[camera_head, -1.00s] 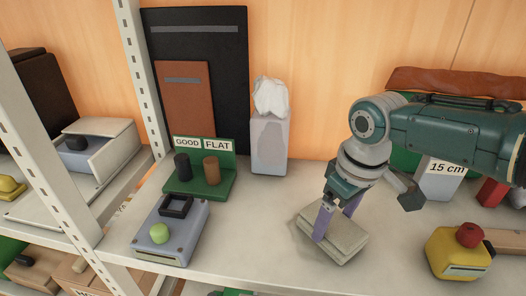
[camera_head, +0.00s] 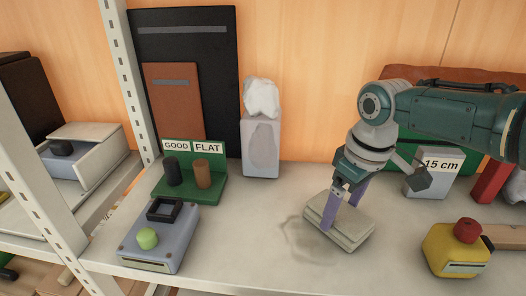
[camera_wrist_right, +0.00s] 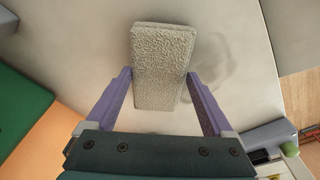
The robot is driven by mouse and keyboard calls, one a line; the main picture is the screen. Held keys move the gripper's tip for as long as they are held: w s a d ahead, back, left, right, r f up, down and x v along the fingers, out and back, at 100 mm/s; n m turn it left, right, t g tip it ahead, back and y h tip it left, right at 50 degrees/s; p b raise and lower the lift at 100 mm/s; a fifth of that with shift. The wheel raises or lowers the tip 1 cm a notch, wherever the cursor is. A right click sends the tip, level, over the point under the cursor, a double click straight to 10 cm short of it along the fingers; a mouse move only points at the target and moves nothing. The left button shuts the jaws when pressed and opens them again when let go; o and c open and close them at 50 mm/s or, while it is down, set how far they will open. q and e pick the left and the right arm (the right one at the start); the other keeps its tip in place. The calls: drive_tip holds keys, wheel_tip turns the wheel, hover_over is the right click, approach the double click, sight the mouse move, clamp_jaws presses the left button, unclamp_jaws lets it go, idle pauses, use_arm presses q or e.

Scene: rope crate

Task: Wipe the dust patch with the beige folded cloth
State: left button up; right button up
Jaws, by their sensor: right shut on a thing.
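The beige folded cloth (camera_head: 350,226) lies on the pale shelf board, tilted in the picture. My right gripper (camera_head: 344,212) is shut on it, with its purple fingers on either side. The cloth also shows between the fingers in the right wrist view (camera_wrist_right: 163,70). The dust patch (camera_head: 298,230) is a faint grey smudge on the board just left of the cloth. In the wrist view the dust patch (camera_wrist_right: 215,72) lies right of the cloth; part of it may be under the cloth. My left gripper is not in view.
A grey box with a green button (camera_head: 160,240) and a green stand with labels (camera_head: 200,185) are left. A tissue box (camera_head: 261,150) stands at the back. A yellow box with a red button (camera_head: 456,250) is right. The board between is clear.

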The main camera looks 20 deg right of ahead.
drive_tip(key=shift+s+d+f, duration=0.15)
drive_tip(key=shift+d+f, duration=0.05)
drive_tip(key=shift+d, duration=0.15)
drive_tip(key=shift+a+r+p, duration=0.2)
drive_tip(key=shift+a+p, duration=0.15)
drive_tip(key=shift+p, duration=0.15)
drive_tip(key=shift+s+a+p, duration=0.25)
drive_tip(key=shift+a+p, duration=0.25)
drive_tip(key=shift+a, duration=0.1)
drive_tip(key=shift+s+a+p, duration=0.2)
drive_tip(key=shift+a+p, duration=0.35)
drive_tip(key=shift+a, duration=0.6)
drive_tip(key=shift+a, duration=0.15)
